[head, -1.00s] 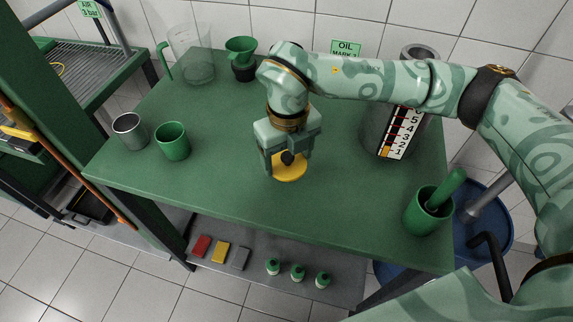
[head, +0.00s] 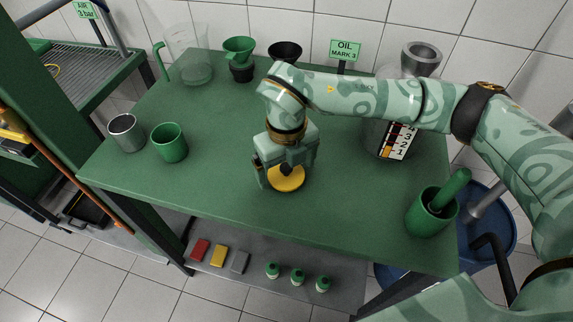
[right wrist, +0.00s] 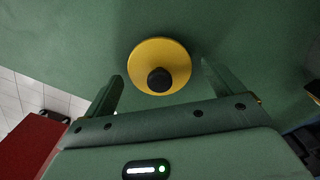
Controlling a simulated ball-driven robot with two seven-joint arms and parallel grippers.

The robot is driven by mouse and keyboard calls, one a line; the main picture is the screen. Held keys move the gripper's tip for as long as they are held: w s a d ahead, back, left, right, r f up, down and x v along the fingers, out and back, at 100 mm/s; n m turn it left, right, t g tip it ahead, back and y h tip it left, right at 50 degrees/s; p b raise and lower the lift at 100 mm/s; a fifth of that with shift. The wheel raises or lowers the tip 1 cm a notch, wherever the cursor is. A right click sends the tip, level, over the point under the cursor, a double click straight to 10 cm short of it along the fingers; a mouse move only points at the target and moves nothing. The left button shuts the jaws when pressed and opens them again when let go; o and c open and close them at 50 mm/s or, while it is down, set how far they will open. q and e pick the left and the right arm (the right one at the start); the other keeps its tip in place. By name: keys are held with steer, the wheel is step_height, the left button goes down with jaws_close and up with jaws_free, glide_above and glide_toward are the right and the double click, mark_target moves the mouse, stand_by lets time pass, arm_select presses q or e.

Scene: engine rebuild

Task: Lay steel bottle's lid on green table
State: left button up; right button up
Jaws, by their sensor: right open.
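The lid (head: 286,179) is a flat yellow disc with a black knob. It appears to lie flat on the green table (head: 225,187), knob up, near the middle front. My right gripper (head: 285,183) is directly above it, pointing down, with its fingers apart on either side of the knob. In the right wrist view the lid (right wrist: 172,58) shows between and beyond the open fingertips, with clear gaps to both. The steel bottle (head: 421,58) stands at the back right with a marked level scale, partly hidden by my right arm. My left gripper is not in view.
A steel cup (head: 125,132) and a green mug (head: 169,143) stand at the left. A clear jug (head: 187,58), a green funnel (head: 239,58) and a black funnel (head: 285,50) stand at the back. A green container (head: 430,213) stands at the front right. The table's left middle is clear.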

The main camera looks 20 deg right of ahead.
mark_target(286, 167)
step_height(286, 167, up, 12)
steer(key=p, duration=0.3)
steer(key=shift+r, duration=0.15)
stand_by(0.4)
